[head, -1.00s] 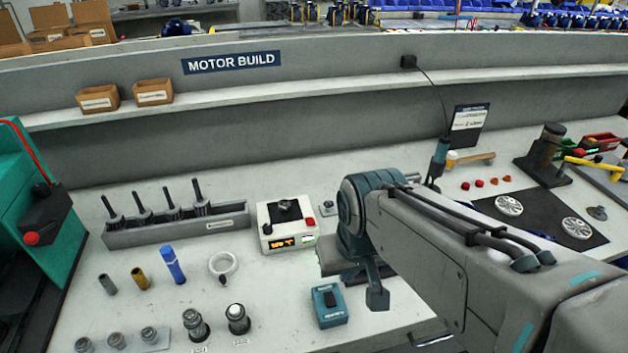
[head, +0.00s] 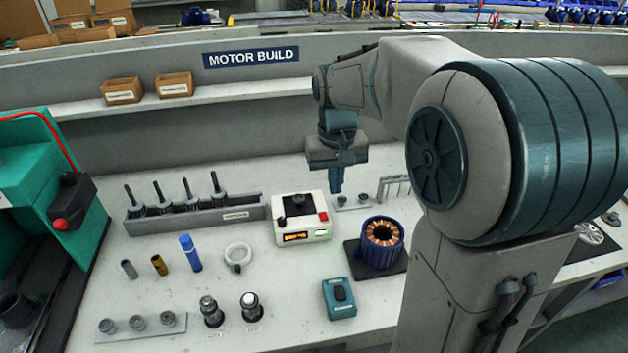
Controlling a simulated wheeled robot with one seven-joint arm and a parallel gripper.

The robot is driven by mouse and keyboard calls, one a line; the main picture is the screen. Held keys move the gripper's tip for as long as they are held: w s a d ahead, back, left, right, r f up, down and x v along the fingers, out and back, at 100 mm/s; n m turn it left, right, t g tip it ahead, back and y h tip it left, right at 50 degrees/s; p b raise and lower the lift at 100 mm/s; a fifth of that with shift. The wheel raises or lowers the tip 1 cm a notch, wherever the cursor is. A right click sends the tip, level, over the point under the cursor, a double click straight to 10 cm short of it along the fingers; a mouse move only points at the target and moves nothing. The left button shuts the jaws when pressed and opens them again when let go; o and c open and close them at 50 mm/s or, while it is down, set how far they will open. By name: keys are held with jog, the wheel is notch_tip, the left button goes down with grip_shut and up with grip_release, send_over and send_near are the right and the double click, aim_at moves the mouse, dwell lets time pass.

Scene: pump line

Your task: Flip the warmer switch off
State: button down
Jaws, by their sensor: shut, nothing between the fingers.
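A white unit (head: 300,222) with a dark knob-like top, a lit orange display and a red button stands mid-bench. A small greenish part shows at its front right. In front of it to the right lies a teal box (head: 339,309) with a black rocker (head: 340,293) on top. Its label is too small to read, so I cannot tell which of the two carries the warmer switch, nor the rocker's position. My gripper (head: 337,188) is shut and empty, pointing down just right of and behind the white unit, apparently above the bench and touching neither.
A wound blue stator (head: 382,238) sits on a dark plate right of the white unit. A grey rack (head: 195,218) with upright tools stands left. A small plate (head: 354,202) lies near my gripper. Cylinders and a white ring (head: 238,255) stand front left. My arm hides the right side.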

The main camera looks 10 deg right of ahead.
jog(key=g+p, duration=0.2)
send_over(325, 217)
jog(key=w, duration=0.3)
notch_tip(325, 217, down, 4)
jog(key=shift+w+f, duration=0.15)
jog(key=shift+f, duration=0.25)
jog(key=s+f+p, duration=0.1)
jog(key=f, duration=0.3)
jog(key=f+p, duration=0.1)
jog(key=f, duration=0.4)
jog(key=s+f+p, duration=0.1)
jog(key=f, duration=0.3)
jog(key=shift+s+f, duration=0.35)
jog(key=shift+f, duration=0.05)
